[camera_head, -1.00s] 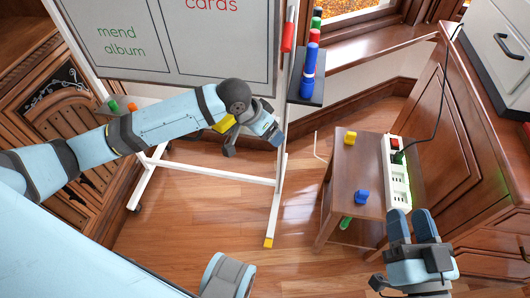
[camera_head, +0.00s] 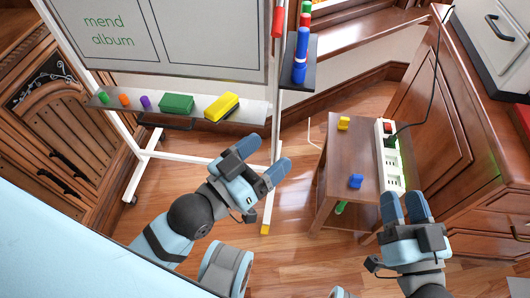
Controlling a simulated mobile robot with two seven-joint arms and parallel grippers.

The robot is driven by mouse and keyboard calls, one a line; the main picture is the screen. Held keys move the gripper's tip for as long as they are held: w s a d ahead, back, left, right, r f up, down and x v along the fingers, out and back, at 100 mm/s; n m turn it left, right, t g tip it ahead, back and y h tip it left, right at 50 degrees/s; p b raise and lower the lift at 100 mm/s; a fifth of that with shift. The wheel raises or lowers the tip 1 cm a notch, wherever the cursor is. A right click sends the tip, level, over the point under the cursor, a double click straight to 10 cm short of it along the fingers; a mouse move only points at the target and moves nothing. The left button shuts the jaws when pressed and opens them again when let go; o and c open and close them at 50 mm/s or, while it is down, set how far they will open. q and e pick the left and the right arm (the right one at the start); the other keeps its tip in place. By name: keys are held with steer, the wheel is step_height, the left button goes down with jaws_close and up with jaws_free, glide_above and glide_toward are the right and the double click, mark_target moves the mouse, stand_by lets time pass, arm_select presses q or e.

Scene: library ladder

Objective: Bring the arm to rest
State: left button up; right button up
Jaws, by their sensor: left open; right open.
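My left gripper (camera_head: 262,162) is open and empty. It is in the lower middle of the head view, in front of the whiteboard stand's leg, with its fingers pointing up and to the right. My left arm (camera_head: 190,217) is bent and comes up from the bottom edge. My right gripper (camera_head: 404,207) is at the lower right, in front of the small brown table (camera_head: 348,155) as seen. Its two fingers point up, nothing shows between them, and the gap between them is narrow.
The whiteboard (camera_head: 190,40) has a tray (camera_head: 255,111) holding a green block (camera_head: 176,103), a yellow eraser (camera_head: 221,107) and small coloured pieces. A white power strip (camera_head: 391,160), a yellow piece (camera_head: 343,123) and a blue piece (camera_head: 355,181) are on the small table. Wooden floor lies open between stand and table.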

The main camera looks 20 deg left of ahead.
stand_by(0.3)
arm_select(q)
steer(key=s+a+r+g+y+p, duration=0.4)
steer(key=a+r+g+y+p, duration=0.1)
steer(key=p, duration=3.1)
steer(key=shift+a+r+g, duration=0.6)
steer(key=shift+a+r, duration=0.35)
steer(key=shift+a, duration=0.15)
arm_select(e)
steer(key=s+d+r+g+h, duration=0.4)
steer(key=d+r+g+h, duration=0.1)
steer(key=d+r+g, duration=0.1)
steer(key=shift+d+r, duration=0.5)
steer(key=shift+d, duration=0.15)
